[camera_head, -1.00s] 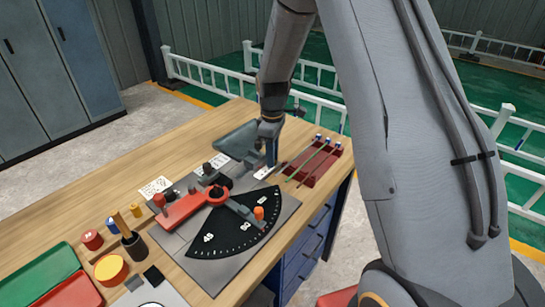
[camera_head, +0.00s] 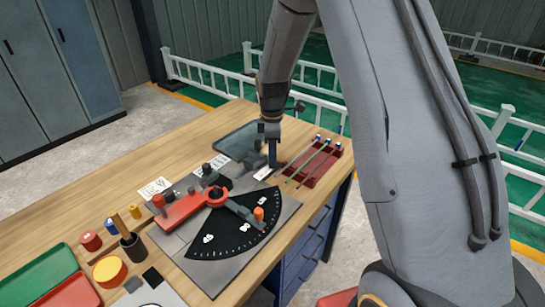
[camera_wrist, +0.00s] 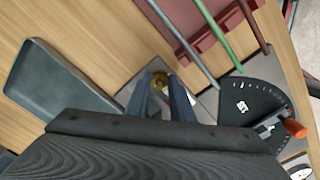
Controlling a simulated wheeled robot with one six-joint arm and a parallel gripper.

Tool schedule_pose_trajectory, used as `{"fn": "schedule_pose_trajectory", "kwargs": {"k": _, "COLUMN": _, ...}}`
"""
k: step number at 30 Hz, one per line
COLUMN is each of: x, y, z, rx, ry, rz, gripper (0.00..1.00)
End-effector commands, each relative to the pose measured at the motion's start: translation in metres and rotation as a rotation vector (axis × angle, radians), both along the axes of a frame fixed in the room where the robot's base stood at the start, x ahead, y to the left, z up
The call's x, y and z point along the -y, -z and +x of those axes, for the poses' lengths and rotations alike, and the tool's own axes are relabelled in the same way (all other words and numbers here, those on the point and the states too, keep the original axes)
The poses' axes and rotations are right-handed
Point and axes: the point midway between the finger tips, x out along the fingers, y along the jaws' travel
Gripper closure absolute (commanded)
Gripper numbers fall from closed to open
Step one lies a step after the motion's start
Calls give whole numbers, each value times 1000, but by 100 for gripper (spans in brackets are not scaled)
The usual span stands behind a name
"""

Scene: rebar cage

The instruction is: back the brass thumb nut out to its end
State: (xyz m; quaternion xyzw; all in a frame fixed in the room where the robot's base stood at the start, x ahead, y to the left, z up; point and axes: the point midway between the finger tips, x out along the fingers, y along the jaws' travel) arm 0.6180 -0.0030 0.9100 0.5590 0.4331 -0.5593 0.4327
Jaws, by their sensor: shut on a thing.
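In the head view my gripper (camera_head: 272,163) points down at the far end of the bench fixture, and the nut is hidden there. The fixture has a grey base plate (camera_head: 283,205), a red arm (camera_head: 182,208) and a black dial (camera_head: 232,235) with white marks. An orange-knobbed lever (camera_wrist: 293,128) lies over the dial.
A dark red rack (camera_head: 322,172) with several thin rods stands right of my gripper. Red and green trays, a dark cup (camera_head: 133,246) and small round pieces crowd the near left. The bench's far left is clear.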

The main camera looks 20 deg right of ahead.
Motion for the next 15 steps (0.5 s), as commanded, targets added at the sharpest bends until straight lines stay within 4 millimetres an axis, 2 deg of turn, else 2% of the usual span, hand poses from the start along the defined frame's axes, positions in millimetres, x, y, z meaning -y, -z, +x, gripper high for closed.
{"fn": "schedule_pose_trajectory", "kwargs": {"k": 3, "x": 0, "y": -1, "z": 1, "rx": 2, "ry": -1, "rz": -1, "gripper": 100}}
{"fn": "schedule_pose_trajectory", "kwargs": {"k": 4, "x": 0, "y": -1, "z": 1, "rx": 2, "ry": -1, "rz": -1, "gripper": 74}}
{"fn": "schedule_pose_trajectory", "kwargs": {"k": 6, "x": 0, "y": -1, "z": 1, "rx": 2, "ry": 0, "rz": -1, "gripper": 62}}
{"fn": "schedule_pose_trajectory", "kwargs": {"k": 15, "x": 0, "y": -1, "z": 0, "rx": 1, "ry": 1, "rz": 0, "gripper": 60}}
